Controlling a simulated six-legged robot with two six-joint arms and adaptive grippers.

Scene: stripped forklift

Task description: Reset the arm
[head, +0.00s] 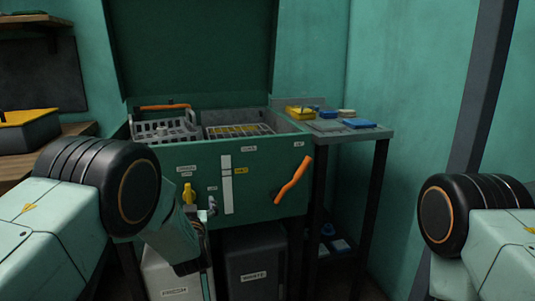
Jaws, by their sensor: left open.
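My left arm comes in from the left, and its lower part bends down in front of the green machine. My left gripper (201,222) is small and partly hidden by the arm link. It is open, near the machine's front below a yellow fitting (188,195), and I see nothing held in it. I cannot tell whether it touches the machine. My right arm shows only its black joint and pale link at the right edge; its gripper is out of view.
The green machine (262,190) has its lid (195,50) raised, a basket (165,131) and a wire rack (240,130) inside, and an orange handle (293,180) in front. Labelled containers stand below. A side table (375,133) holds blue and yellow items.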

